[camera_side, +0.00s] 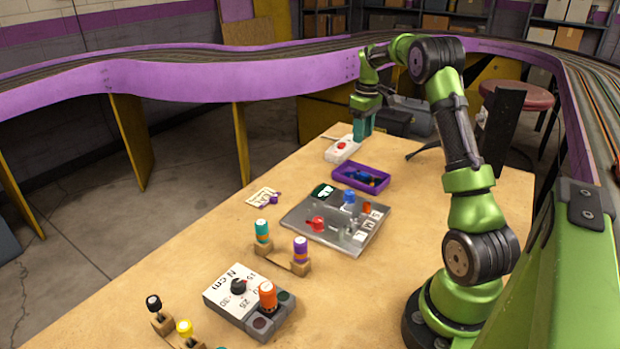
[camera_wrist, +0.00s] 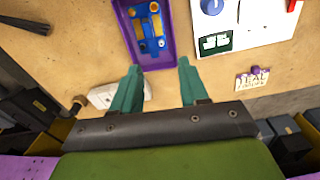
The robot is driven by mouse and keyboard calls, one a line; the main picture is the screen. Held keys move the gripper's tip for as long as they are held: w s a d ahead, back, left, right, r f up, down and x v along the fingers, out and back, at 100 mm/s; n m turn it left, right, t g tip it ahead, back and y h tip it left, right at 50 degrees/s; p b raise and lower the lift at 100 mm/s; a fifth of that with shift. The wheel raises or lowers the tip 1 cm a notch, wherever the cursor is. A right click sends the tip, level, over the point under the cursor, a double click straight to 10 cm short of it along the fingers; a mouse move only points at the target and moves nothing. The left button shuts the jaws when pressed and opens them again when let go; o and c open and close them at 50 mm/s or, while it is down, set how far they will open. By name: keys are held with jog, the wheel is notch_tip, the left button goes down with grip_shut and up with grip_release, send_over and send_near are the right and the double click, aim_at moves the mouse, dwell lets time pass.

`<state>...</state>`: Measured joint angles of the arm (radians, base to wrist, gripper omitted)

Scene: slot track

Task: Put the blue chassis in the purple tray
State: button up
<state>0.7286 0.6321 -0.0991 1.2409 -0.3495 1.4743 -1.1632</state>
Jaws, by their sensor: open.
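The purple tray (camera_side: 352,185) stands on the wooden table beyond the grey plate; it also shows at the top of the wrist view (camera_wrist: 157,66). The blue chassis (camera_wrist: 151,35), with yellow parts on it, lies inside the tray; in the side view it is a small dark-blue shape (camera_side: 363,177). My gripper (camera_side: 362,136) is open, with nothing seen between its teal fingers. In the wrist view my gripper (camera_wrist: 159,76) is apart from the chassis, with the tray beyond its fingertips. In the side view it is above the table's far end, near the white box.
The white box with a red button (camera_side: 342,148) stands close to my gripper. A grey plate (camera_side: 325,236) with blue and red knobs is in front of the tray. A torque tester (camera_side: 245,298) and peg stands (camera_side: 282,258) are nearer.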

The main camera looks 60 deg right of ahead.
jog(key=a+r+t, duration=0.1)
jog(key=a+r, duration=0.2)
jog(key=a, duration=0.4)
jog(key=a+r+m+t, duration=0.1)
jog(key=a+r, duration=0.3)
jog(key=a, duration=0.3)
jog(key=a+r+t, duration=0.1)
jog(key=a+r, duration=0.2)
jog(key=a, duration=0.3)
jog(key=s+a+m+t+y, duration=0.1)
jog(key=s+a+t, duration=0.1)
jog(key=s+a, duration=0.4)
jog(key=s+a+f+m+t+y, duration=0.1)
jog(key=s+a, duration=0.6)
jog(key=a, duration=0.6)
jog(key=shift+a+t, duration=0.35)
jog(key=shift+t, duration=0.05)
